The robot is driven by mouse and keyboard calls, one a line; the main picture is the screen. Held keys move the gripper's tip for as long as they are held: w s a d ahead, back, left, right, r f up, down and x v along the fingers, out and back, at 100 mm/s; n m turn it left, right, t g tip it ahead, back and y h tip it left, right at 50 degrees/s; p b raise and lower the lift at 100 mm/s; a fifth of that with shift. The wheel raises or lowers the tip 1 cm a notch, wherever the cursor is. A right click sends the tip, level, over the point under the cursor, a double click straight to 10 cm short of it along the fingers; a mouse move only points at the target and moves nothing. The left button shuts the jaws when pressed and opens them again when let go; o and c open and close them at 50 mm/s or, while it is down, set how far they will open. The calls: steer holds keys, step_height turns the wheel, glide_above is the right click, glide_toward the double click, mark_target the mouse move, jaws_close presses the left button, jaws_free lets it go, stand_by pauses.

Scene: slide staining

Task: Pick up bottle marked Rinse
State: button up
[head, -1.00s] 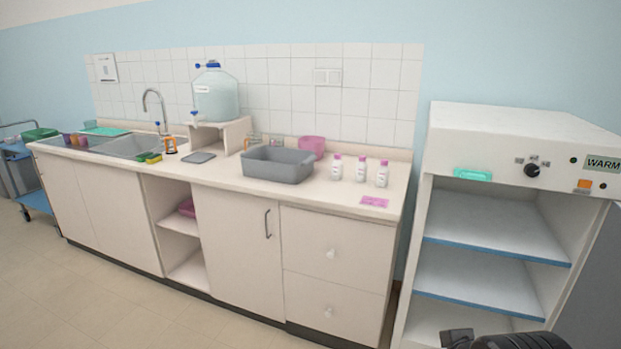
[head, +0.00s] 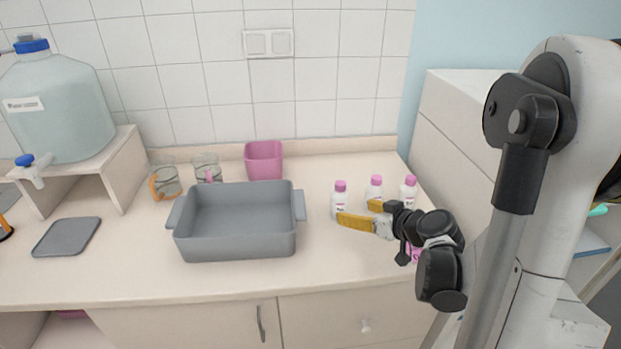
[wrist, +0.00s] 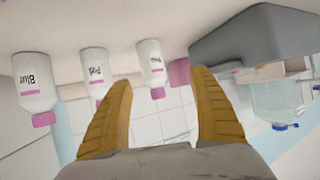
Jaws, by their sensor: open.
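Three white bottles with pink caps stand on the counter in the head view: left (head: 339,203), middle (head: 374,190) and right (head: 408,192). My gripper (head: 355,211) is open and empty, low among them, with its yellow fingers pointing left. One finger overlaps the foot of the left bottle in the picture. The wrist view is upside down. There the left bottle (wrist: 151,60) appears between the fingertips of my gripper (wrist: 161,78), a little beyond them. The middle bottle (wrist: 94,68) and right bottle (wrist: 35,82) show to its left. Their labels are too small to read surely.
A grey basin (head: 235,248) stands left of the bottles. A pink container (head: 264,160) and two glass beakers are behind it. A large water jug (head: 58,105) sits on a raised shelf at left. A pink card lies partly hidden behind my arm. The front counter is clear.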

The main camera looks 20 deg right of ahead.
mark_target(345, 204)
steer(key=shift+w+d, duration=0.4)
steer(key=shift+d, duration=0.25)
steer(key=shift+w+d+f+t, duration=0.15)
steer(key=shift+d+t, duration=0.25)
steer(key=shift+d, duration=0.05)
steer(key=b+x, duration=0.1)
steer(key=x, duration=0.3)
steer(key=shift+w+a+f, duration=0.1)
steer(key=shift+w+f, duration=0.15)
steer(key=shift+w, duration=0.05)
steer(key=x, duration=0.1)
steer(key=b+x, duration=0.1)
steer(key=x, duration=0.1)
steer(key=b+x, duration=0.1)
steer(key=x, duration=0.1)
steer(key=shift+w+a+f, duration=0.15)
steer(key=shift+a, duration=0.2)
steer(key=shift+c, duration=0.9)
steer(key=c, duration=1.2)
